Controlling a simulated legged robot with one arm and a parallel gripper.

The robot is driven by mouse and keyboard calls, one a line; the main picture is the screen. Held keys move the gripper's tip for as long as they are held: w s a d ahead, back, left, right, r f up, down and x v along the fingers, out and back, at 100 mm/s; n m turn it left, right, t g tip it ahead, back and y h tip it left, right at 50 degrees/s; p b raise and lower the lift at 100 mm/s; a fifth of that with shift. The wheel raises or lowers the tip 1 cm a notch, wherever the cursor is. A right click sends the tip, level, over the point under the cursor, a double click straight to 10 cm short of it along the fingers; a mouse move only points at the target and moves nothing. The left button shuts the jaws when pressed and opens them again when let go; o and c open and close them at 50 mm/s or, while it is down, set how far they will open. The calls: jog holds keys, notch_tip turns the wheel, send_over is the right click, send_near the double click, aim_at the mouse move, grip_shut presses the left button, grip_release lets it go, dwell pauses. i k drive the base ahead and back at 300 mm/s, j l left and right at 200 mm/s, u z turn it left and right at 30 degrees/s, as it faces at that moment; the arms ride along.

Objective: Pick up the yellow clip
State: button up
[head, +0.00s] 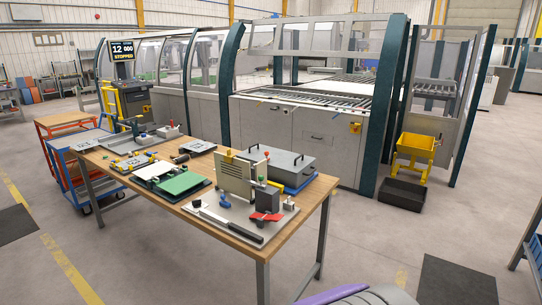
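A small yellow piece (229,155), which looks like the yellow clip, sits at the top left of an upright ribbed beige plate (236,178) on the workbench. Other small yellow pieces (125,162) lie on the left part of the bench, too small to tell their exact shape. My gripper is not in view. A grey and purple part at the bottom edge seems to be my own body.
The wooden workbench (283,232) also holds a green plate (180,183), a black-handled tool (232,228), a red part (266,217) and a grey lidded box (277,157). A yellow bin stand (415,148) and black tray (402,194) stand at right. Floor before the bench is clear.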

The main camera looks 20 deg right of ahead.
aim_at(228, 157)
jog(key=z, duration=0.15)
jog(key=i+z, duration=0.25)
jog(key=i, duration=0.95)
